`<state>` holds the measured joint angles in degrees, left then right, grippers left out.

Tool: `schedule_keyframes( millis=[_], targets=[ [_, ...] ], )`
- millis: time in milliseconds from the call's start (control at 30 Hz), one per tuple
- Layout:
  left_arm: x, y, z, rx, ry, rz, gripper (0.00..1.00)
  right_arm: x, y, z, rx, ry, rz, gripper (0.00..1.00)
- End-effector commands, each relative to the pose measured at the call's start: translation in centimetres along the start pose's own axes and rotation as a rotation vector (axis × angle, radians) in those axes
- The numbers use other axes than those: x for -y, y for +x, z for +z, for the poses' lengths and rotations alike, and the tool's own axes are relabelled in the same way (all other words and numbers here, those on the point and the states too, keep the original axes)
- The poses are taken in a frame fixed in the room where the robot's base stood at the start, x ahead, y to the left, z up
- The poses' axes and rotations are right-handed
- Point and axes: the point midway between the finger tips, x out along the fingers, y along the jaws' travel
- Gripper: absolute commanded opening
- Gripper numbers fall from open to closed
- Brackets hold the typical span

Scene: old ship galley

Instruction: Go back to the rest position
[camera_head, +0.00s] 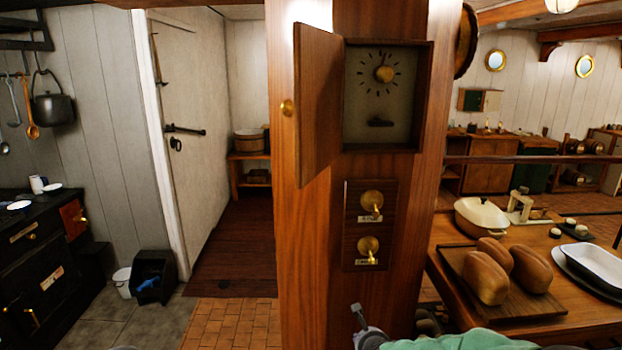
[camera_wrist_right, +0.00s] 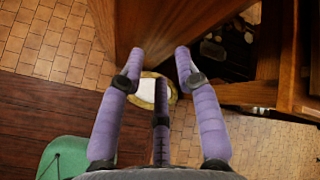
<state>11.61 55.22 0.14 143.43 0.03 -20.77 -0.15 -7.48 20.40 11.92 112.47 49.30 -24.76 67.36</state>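My right gripper (camera_wrist_right: 160,65) shows in the right wrist view with its purple fingers spread apart and nothing held between them. It hangs over the floor beside a wooden post or panel. A round white thing with a gold rim (camera_wrist_right: 148,86) lies beyond the fingers, partly hidden by the middle one; I cannot tell what it is. In the head view, only a grey part and a green part show at the bottom edge, and the right fingers cannot be made out. My left gripper is in neither view.
A wooden post (camera_head: 312,230) stands close in front, with an open cabinet door (camera_head: 318,100), a dial box (camera_head: 380,105) and two brass knobs below. A table (camera_head: 560,325) with a bread board (camera_head: 458,268) is at right. A black stove (camera_head: 40,270) is at left. Tiled floor (camera_head: 235,322) lies left of the post.

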Motion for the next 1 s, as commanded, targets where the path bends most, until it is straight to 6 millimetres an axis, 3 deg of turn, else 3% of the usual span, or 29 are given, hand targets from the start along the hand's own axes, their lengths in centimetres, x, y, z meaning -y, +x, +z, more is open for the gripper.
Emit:
schedule_keyframes(
  millis=[33,100,267,433,600,700,800,1000],
  targets=[
    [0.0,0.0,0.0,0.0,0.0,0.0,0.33,-2.9,1.1,-2.1,-0.021,-0.121,0.054,0.33],
    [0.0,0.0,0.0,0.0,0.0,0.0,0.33,-6.7,2.1,-4.6,-0.03,-0.306,0.128,0.33],
    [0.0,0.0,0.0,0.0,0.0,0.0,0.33,-15.4,2.8,-10.2,0.01,-0.707,0.315,0.33],
    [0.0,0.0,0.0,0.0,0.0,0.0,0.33,-25.0,1.1,-15.7,0.154,-1.099,0.522,0.33],
    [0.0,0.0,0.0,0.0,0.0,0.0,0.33,-33.4,-2.8,-19.8,0.392,-1.419,0.686,0.33],
    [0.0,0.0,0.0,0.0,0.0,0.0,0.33,-36.9,-5.2,-21.2,0.532,-1.546,0.74,0.33],
    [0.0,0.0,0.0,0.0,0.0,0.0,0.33,-39.0,-6.9,-21.9,0.635,-1.625,0.764,0.33],
    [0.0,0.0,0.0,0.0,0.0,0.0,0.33,-40.2,-8.1,-22.2,0.705,-1.676,0.772,0.33]
  ],
)
